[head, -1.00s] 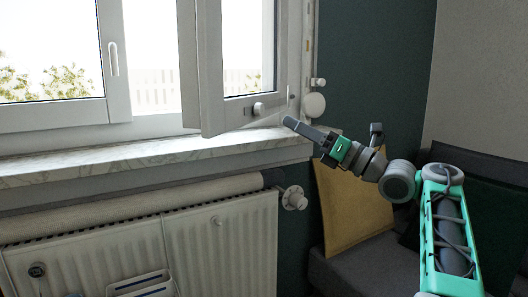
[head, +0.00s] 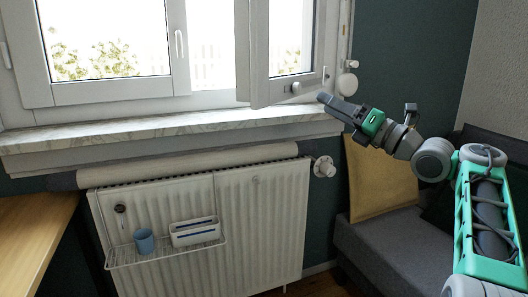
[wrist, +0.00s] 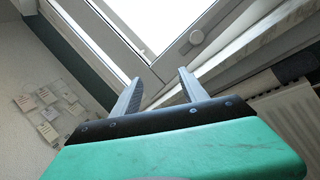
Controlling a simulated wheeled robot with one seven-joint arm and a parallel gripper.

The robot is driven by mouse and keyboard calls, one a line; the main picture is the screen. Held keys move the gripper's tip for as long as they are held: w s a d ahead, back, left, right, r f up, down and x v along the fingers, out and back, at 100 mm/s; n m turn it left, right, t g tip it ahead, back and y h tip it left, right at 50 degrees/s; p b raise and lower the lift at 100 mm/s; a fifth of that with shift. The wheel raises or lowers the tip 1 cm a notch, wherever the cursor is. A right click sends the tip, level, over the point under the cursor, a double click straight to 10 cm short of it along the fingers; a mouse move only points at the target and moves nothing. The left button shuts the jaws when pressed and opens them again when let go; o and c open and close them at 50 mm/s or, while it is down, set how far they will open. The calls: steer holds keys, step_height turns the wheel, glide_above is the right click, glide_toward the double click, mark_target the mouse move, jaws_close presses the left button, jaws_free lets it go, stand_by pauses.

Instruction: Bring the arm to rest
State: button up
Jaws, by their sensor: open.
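My arm reaches in from the right in the head view, with green and grey links. My gripper (head: 326,99) is at its left end, just in front of the right end of the window sill (head: 180,127). In the wrist view my gripper (wrist: 158,88) shows two grey fingers spread apart with nothing between them. Beyond the fingers is the lower corner of the open window sash (wrist: 158,68). The sash (head: 258,60) also shows in the head view, swung inward, left of my gripper. I cannot tell the exact gap between fingers and sash.
A white radiator (head: 265,225) hangs below the sill, with a wire rack holding a blue cup (head: 145,241) and a white box (head: 195,232). A wooden table (head: 30,235) is at the left. A grey sofa (head: 375,255) with a yellow cushion (head: 375,180) is below my arm.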

steer(key=a+r+m+g+h+p, duration=0.1)
steer(key=a+r+m+h+p, duration=0.3)
steer(key=m+p, duration=0.65)
steer(key=a+m+g+h+p, duration=0.1)
steer(key=m+h+p, duration=0.5)
steer(key=m+p, duration=0.4)
steer(key=s+d+f+m+g+h+p, duration=0.1)
steer(key=s+f+m+g+h+p, duration=0.1)
steer(key=s+m+p, duration=0.4)
steer(key=s+d+f+m+g+h+p, duration=0.2)
steer(key=s+f+m+g+p, duration=0.2)
steer(key=s, duration=0.9)
steer(key=s+d+f+m+g+h+p, duration=0.1)
steer(key=s+f+m+g+h+p, duration=0.1)
steer(key=s+m+p, duration=0.6)
steer(key=shift+s+d+f+g, duration=0.15)
steer(key=shift+s+f+g, duration=0.45)
steer(key=shift+s, duration=0.4)
steer(key=shift+m, duration=0.25)
steer(key=shift+c, duration=0.3)
